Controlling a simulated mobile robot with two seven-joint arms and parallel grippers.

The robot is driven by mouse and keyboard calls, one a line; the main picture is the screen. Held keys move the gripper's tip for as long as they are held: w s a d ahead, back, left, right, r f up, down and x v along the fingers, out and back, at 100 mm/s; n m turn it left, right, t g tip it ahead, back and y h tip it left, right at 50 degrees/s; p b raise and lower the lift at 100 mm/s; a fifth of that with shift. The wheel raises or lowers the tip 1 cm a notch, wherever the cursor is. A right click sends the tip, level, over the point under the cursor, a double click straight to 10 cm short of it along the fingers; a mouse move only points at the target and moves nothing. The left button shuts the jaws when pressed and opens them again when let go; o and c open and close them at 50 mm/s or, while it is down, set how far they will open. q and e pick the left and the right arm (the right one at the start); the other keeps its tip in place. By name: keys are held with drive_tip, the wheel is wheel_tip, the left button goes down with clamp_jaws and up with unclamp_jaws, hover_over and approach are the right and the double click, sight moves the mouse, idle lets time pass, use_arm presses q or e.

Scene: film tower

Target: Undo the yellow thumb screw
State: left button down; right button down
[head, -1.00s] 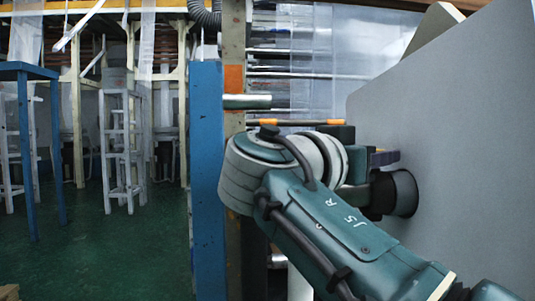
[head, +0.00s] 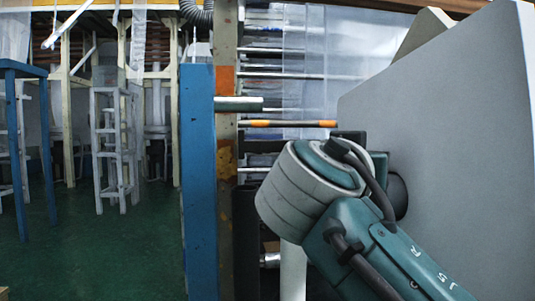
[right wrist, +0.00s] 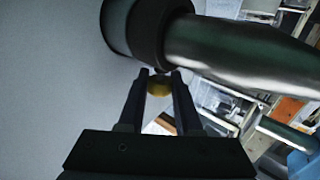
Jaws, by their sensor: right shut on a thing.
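The yellow thumb screw (right wrist: 159,88) sits between the two dark fingers of my right gripper (right wrist: 161,77) in the right wrist view. The fingers are shut on it, just below the dark collar (right wrist: 148,42). A dark green metal shaft (right wrist: 240,50) runs from the collar to the right. In the head view the collar (head: 398,194) shows partly at the grey panel, behind my right arm. That arm hides the right gripper and the screw there. My left gripper is not in view.
A large grey panel (head: 440,140) fills the right side of the head view, close to my right arm. A blue post (head: 198,180) stands left of the arm. Rollers and an orange-marked bar (head: 290,123) lie behind. Green floor (head: 80,250) is open at left.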

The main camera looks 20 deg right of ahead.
drive_tip(key=shift+s+d+r+n+t+y+p, duration=0.1)
drive_tip(key=shift+n+t+y+p, duration=0.3)
drive_tip(key=shift+n+t+y, duration=0.7)
drive_tip(key=n+t+y+p, duration=0.1)
drive_tip(key=n+t+y, duration=0.1)
drive_tip(key=y, duration=0.1)
drive_tip(key=shift+p, duration=0.4)
drive_tip(key=n+t+y+p, duration=0.1)
drive_tip(key=n+y, duration=0.1)
drive_tip(key=shift+t+y+p, duration=0.4)
drive_tip(key=shift+n+t+y+p, duration=0.3)
drive_tip(key=shift+n+y+p, duration=0.2)
drive_tip(key=shift+n+y, duration=0.3)
drive_tip(key=shift+f, duration=0.2)
drive_tip(key=c, duration=1.1)
unclamp_jaws()
drive_tip(key=shift+o, duration=1.2)
